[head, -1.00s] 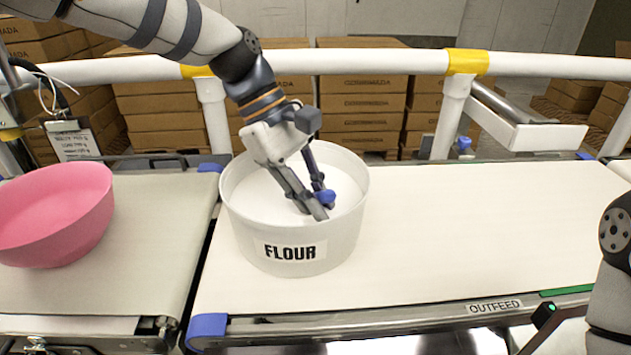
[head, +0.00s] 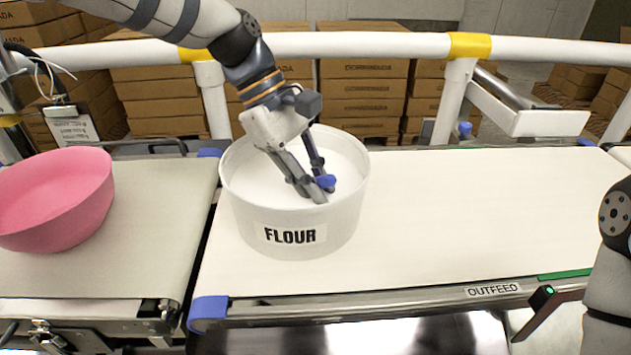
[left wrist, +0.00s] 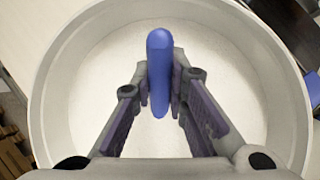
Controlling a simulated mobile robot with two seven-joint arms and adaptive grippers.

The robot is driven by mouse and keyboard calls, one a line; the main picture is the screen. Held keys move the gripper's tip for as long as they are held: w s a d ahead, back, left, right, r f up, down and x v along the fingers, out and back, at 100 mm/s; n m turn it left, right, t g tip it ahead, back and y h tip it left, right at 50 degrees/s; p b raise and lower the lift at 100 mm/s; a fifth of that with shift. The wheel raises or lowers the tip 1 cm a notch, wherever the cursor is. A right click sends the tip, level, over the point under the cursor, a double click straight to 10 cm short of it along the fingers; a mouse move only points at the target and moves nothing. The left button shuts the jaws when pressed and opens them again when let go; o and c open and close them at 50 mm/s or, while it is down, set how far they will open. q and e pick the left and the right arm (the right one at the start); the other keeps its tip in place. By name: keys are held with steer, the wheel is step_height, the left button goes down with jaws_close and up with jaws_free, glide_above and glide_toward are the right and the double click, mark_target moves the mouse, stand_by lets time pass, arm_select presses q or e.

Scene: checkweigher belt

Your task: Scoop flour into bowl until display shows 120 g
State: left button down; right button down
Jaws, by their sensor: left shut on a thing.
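A white round tub labelled FLOUR (head: 290,236) stands on the outfeed belt, with pale flour (left wrist: 100,85) inside. My left gripper (head: 322,190) reaches down into the tub. It is shut on a blue handle, seen as the blue scoop (head: 325,181) in the head view and between the fingers in the left wrist view (left wrist: 159,70). The scoop's lower part is hidden. A pink bowl (head: 55,200) sits on the belt to the left, apart from the tub. My right gripper is out of view; only part of my right arm shows. No display reading is visible.
A white guard rail (head: 370,45) runs behind the belts. The outfeed belt (head: 480,210) is clear to the right of the tub. A gap separates it from the left belt (head: 150,250). Stacked cartons (head: 360,100) stand behind the rail.

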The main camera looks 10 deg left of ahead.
arm_select(q)
step_height(320, 180, up, 12)
stand_by(1.0)
steer(key=shift+f, duration=0.1)
stand_by(0.5)
